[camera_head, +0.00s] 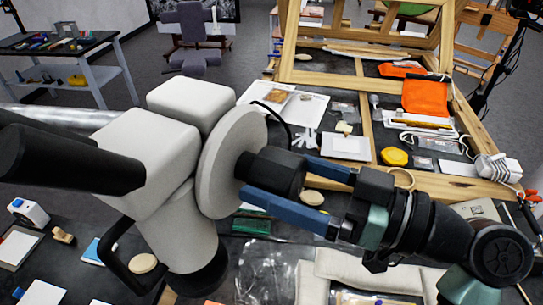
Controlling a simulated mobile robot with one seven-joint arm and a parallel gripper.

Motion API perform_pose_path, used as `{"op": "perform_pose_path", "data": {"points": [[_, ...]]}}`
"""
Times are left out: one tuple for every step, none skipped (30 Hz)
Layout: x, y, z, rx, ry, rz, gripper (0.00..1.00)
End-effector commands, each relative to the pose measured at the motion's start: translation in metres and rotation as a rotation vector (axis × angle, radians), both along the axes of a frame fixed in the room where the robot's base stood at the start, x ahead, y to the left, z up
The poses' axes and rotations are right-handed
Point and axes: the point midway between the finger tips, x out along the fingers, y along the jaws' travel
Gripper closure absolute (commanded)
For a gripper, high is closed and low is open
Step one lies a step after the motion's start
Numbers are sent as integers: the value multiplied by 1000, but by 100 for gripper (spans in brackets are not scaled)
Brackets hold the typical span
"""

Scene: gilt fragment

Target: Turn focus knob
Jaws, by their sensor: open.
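A white microscope (150,140) with dark eyepiece tubes (70,160) at the left stands in the middle foreground. A large pale disc (232,150) is on its right side. The black focus knob (272,172) sticks out from this disc towards the right. My gripper (276,178) comes in from the right, with its blue fingers open and pointing left. One finger lies along the near lower side of the knob, the other at its far upper side, partly hidden behind it. I cannot tell whether either finger touches the knob.
The dark table below holds a pale padded cushion (375,272), a green box (251,225) and small items at the left. Behind stand a wooden frame (375,75), an orange cloth (425,97) and a yellow tape measure (394,156). A side table (70,45) is at upper left.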

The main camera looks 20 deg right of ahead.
Motion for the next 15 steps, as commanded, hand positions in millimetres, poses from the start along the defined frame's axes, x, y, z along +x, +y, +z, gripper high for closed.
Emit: {"op": "perform_pose_path", "data": {"points": [[4, 4, 2, 0, 2, 2, 0], [6, 6, 1, -1, 1, 2, 0], [8, 7, 1, 0, 0, 2, 0], [9, 8, 1, 0, 0, 2, 0], [10, 9, 1, 0, 0, 1, 0], [10, 10, 0, -1, 1, 1, 0], [11, 10, 0, -1, 1, 1, 0], [11, 10, 0, -1, 1, 0, 0], [11, 10, -1, -1, 1, 0, 0], [11, 10, -1, -1, 1, 0, 0], [11, 10, -1, -1, 1, 0, 0], [11, 10, -1, -1, 1, 0, 0], [11, 10, -1, -1, 1, 0, 0], [11, 10, -1, -1, 1, 0, 2], [11, 10, -1, -1, 1, 0, 9]]}}
